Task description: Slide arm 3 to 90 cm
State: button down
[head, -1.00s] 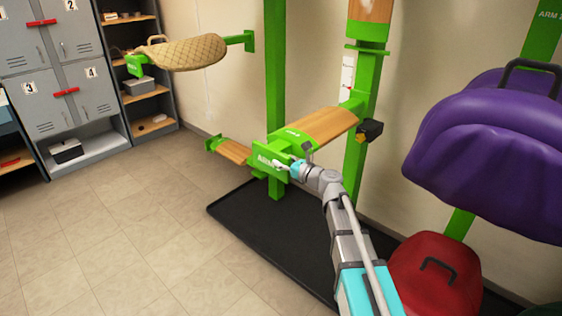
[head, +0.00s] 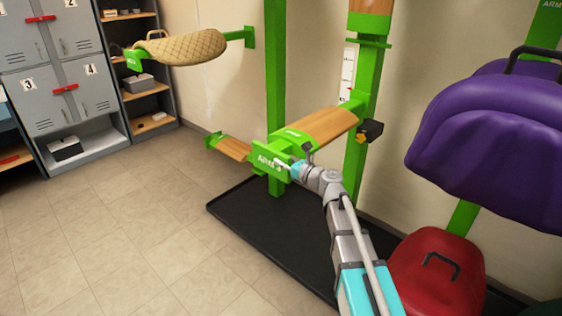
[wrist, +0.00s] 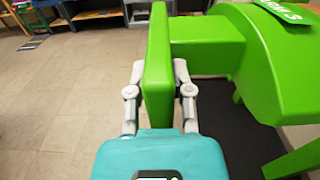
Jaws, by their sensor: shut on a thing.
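Arm 3 (head: 318,126) is a wooden-topped arm with a green end plate (head: 268,160) marked "ARM 3". It joins a green upright post (head: 360,150) on its right. A white scale strip (head: 348,72) with a red mark is on the post above it. A black knob (head: 370,131) with a yellow part sits beside the joint. My gripper (head: 290,165) is at the end plate. In the wrist view my gripper (wrist: 160,95) has one finger on each side of the green plate (wrist: 158,50) and is shut on it. The scale's figures are too small to read.
A purple saddle (head: 485,150) hangs at the right above a red one (head: 437,270). A tan saddle pad (head: 185,48) is on another arm at the upper left. A black mat (head: 270,235) lies below arm 3. Grey lockers (head: 50,80) stand at the left; the tiled floor in front is clear.

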aim_at(290, 181)
jog(key=shift+f+b, duration=3.05)
jog(key=shift+f, duration=0.35)
jog(key=shift+w, duration=0.1)
jog(key=c, duration=0.5)
grip_release()
jog(key=shift+d, duration=0.15)
jog(key=shift+s+d, duration=0.4)
jog(key=shift+s, duration=0.15)
jog(key=v, duration=1)
jog(key=shift+s+d, duration=0.15)
jog(key=shift+d, duration=0.15)
